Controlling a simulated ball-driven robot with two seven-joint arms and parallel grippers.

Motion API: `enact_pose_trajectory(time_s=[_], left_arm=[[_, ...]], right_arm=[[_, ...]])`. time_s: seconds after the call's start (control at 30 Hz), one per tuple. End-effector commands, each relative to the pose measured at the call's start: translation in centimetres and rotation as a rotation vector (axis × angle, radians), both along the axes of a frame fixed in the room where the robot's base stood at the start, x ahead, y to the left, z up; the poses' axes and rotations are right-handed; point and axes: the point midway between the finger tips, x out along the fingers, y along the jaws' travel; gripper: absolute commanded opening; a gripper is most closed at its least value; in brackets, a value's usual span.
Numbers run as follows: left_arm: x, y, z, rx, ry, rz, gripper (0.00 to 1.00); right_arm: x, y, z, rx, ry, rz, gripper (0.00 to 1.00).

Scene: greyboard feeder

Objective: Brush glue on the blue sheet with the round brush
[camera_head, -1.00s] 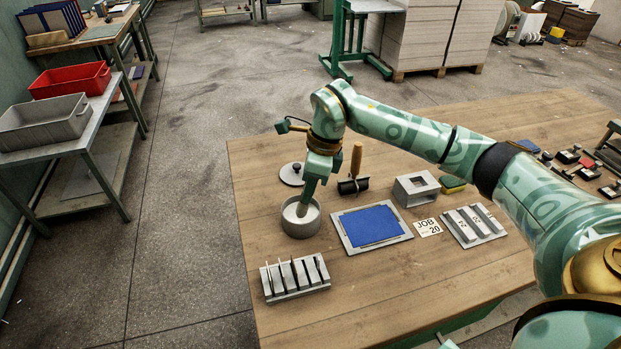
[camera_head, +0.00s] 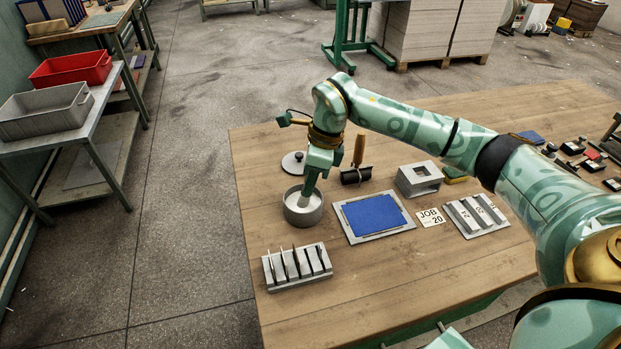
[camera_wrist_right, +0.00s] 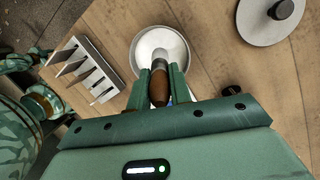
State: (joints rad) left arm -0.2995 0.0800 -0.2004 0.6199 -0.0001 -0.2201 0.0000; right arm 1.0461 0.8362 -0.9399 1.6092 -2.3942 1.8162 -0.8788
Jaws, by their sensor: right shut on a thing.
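The blue sheet (camera_head: 375,216) lies flat on a grey board (camera_head: 351,233) on the wooden table. My right gripper (camera_head: 309,188) is over the round grey glue pot (camera_head: 303,214), left of the sheet. In the right wrist view my right gripper (camera_wrist_right: 160,88) is shut on the round brush (camera_wrist_right: 159,86), which has a brown handle and a pale ferrule. The brush points down into the pot (camera_wrist_right: 181,43), which holds white glue; its bristle tip cannot be made out. A part that looks like my left gripper (camera_wrist_right: 20,62) shows at the left edge; its jaws are unclear.
A slotted grey rack (camera_head: 296,268) stands in front of the pot. A round lid (camera_head: 293,163), a wooden-handled tool (camera_head: 358,165) and a hollow grey block (camera_head: 418,180) stand behind. A JOB 20 card (camera_head: 431,217) and grey bars (camera_head: 475,215) lie right of the sheet.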

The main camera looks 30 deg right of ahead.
Motion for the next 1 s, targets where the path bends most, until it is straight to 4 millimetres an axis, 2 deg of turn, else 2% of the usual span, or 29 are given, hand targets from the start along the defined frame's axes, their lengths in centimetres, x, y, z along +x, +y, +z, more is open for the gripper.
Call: enact_pose_trajectory(time_s=[0.43,1.0], left_arm=[[0.1,0.0,0.3,0.000,-0.002,0.000,0.36],[1.4,0.0,4.3,0.000,-0.033,0.001,0.36]], right_arm=[[0.0,0.0,0.5,0.000,-0.001,0.000,0.00],[0.0,0.0,5.4,0.000,-0.003,0.000,0.00]])
